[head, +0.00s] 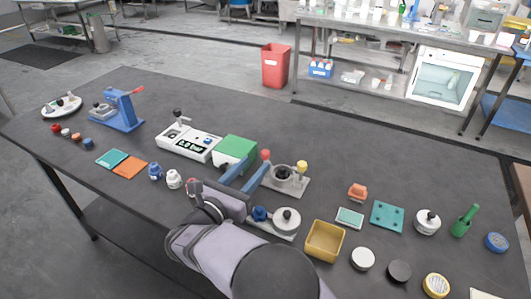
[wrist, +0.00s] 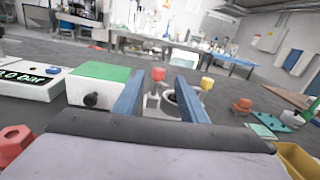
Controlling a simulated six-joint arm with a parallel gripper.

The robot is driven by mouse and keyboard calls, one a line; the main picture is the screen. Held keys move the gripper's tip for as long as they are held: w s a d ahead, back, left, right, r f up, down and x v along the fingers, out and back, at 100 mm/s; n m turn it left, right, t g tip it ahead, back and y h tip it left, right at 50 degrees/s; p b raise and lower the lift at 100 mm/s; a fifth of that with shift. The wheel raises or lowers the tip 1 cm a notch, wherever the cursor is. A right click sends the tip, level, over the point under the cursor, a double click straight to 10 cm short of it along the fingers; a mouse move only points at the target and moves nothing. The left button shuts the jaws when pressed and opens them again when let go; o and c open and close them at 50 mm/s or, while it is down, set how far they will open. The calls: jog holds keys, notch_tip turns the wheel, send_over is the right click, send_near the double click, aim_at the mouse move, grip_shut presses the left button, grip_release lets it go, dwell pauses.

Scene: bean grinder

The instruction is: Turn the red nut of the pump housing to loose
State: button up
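The pump housing (head: 297,188) is a grey metal body on a plate, with a red nut (head: 265,155) on its left post and a yellow one (head: 302,166) on its right. My gripper (head: 260,165) has two blue fingers, spread apart and pointing at the housing. In the wrist view, the red nut (wrist: 158,74) shows between the fingertips of my gripper (wrist: 159,78), with nothing clamped. I cannot tell how far past the tips it stands. The yellow nut (wrist: 207,83) shows right of the right finger. The fingers partly hide the housing.
A green-topped box (head: 235,149) and a gauge unit (head: 187,142) stand left of the housing. A round-topped metal part (head: 287,220) and a yellow bin (head: 325,241) are nearer. A red hexagonal piece (wrist: 12,143) is at lower left.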

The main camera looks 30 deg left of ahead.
aim_at(263, 155)
jog(key=shift+f+m, duration=0.15)
jog(key=shift+m, duration=0.25)
jog(key=shift+w, duration=0.1)
jog(key=shift+w+d+p, duration=0.2)
jog(key=shift+w+p, duration=0.3)
jog(key=shift+w, duration=3.1)
grip_shut()
